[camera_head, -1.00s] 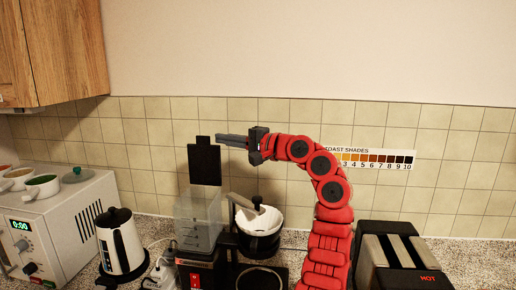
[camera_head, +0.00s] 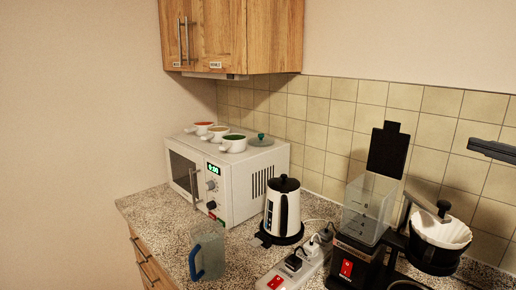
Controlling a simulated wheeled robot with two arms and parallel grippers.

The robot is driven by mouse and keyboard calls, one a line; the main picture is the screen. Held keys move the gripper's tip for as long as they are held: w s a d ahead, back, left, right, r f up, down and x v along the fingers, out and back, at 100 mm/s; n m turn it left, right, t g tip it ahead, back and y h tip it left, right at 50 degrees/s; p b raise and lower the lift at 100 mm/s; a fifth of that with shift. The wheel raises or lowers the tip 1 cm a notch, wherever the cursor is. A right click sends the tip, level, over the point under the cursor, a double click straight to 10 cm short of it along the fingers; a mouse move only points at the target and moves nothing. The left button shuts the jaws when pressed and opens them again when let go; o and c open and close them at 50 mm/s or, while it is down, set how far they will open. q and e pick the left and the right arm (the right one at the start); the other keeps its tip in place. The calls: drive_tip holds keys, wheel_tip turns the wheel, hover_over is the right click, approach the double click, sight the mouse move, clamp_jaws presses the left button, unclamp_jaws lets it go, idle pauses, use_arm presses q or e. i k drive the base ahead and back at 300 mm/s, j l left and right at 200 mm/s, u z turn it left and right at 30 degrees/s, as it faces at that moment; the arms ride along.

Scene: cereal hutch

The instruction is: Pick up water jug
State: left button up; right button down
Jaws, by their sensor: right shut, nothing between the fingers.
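A clear water jug (camera_head: 209,250) with a blue handle stands upright on the speckled counter, in front of the microwave. The frame's lower part shows it whole or nearly so. My right gripper (camera_head: 478,148) pokes in from the right edge, shut and empty, with only its dark fingers showing. It is high up and far to the right of the jug, beyond the coffee maker. My left gripper is not in view.
A white microwave (camera_head: 231,180) carries several small bowls. A kettle (camera_head: 283,208) and a power strip (camera_head: 296,268) stand right of the jug. The coffee maker's clear tank (camera_head: 368,208) has its black lid (camera_head: 389,150) raised. Wooden cabinets (camera_head: 235,38) hang above.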

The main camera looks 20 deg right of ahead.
sight(207, 256)
drive_tip(key=k+j, duration=0.2)
drive_tip(key=j, duration=0.2)
drive_tip(key=k+j, duration=0.2)
drive_tip(key=j, duration=0.2)
drive_tip(key=k+j, duration=0.2)
drive_tip(key=j, duration=0.2)
